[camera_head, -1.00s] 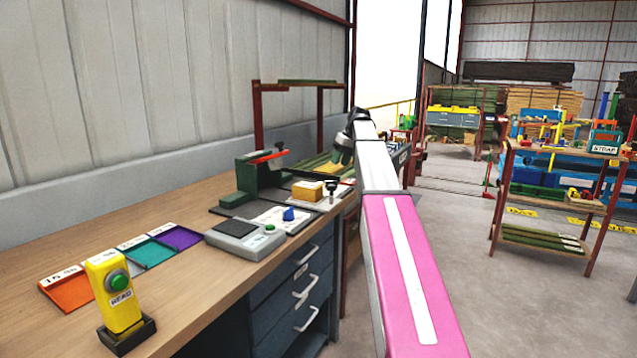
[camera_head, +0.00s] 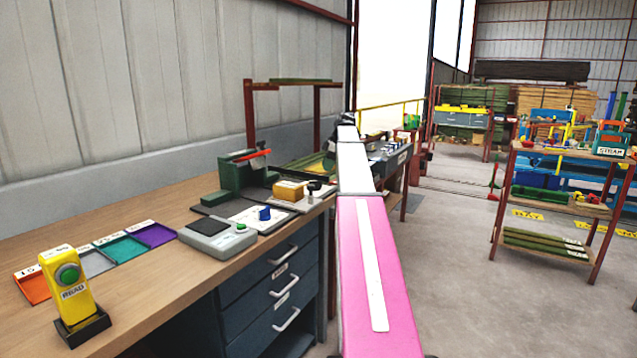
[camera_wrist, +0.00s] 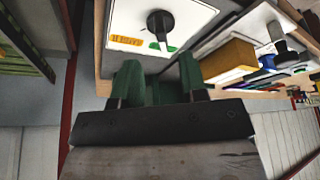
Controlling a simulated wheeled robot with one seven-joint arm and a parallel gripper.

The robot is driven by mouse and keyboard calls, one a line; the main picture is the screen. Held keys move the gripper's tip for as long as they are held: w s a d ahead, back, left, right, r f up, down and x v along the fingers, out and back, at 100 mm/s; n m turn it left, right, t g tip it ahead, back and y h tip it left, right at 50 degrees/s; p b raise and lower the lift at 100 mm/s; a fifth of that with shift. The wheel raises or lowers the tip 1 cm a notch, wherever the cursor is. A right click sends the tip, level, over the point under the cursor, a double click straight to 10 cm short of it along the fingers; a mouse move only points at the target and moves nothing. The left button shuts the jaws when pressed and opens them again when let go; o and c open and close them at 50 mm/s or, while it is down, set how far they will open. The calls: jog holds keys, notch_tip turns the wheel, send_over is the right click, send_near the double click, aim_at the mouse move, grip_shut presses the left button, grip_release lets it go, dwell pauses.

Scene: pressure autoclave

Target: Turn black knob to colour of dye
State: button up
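In the wrist view a black knob (camera_wrist: 160,24) with a short pointer stands on a white panel (camera_wrist: 198,18). Green marks (camera_wrist: 161,46) and an orange-yellow label (camera_wrist: 126,42) lie beside it on the panel. My gripper (camera_wrist: 160,78) has two green fingers, apart with nothing visible between them. The knob appears beyond the fingertips, not touched. In the head view a small black knob (camera_head: 314,187) shows on a pale plate beside a yellow block (camera_head: 289,190); I cannot tell if it is the same knob. No dye is clearly identifiable.
The wooden bench (camera_head: 150,290) carries a yellow button post (camera_head: 66,285), coloured trays (camera_head: 155,234), a grey device (camera_head: 217,234) and a green press (camera_head: 238,175). In the wrist view the yellow block (camera_wrist: 228,62) is close right of my fingers. Open floor lies right of the bench.

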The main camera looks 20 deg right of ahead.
jog(key=x, duration=0.7)
jog(key=shift+f, duration=0.35)
grip_shut()
